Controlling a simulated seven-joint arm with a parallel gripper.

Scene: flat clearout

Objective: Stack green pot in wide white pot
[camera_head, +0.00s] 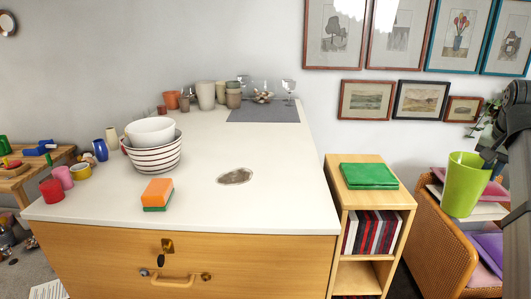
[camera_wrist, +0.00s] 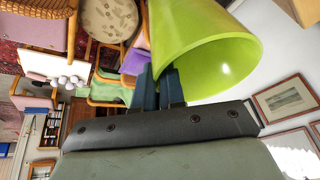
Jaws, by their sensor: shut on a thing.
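The green pot (camera_head: 463,187) is a tapered lime-green vessel at the right of the head view, held in the air by its rim. My gripper (camera_head: 488,160) is shut on its wall. In the wrist view the pot (camera_wrist: 205,40) fills the upper middle, tilted in that picture, and the fingers (camera_wrist: 171,88) pinch its rim. The pot looks empty inside. A wide off-white pot (camera_head: 206,95) stands upright at the back of the white counter, among other pots, far to the left of my gripper.
The counter (camera_head: 270,150) has free room in its middle. A white bowl (camera_head: 151,130) sits in a striped bowl (camera_head: 155,155) at left, near a sponge (camera_head: 157,193). A low shelf (camera_head: 372,210) with green cloth and a wicker chair (camera_head: 442,250) stand at right.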

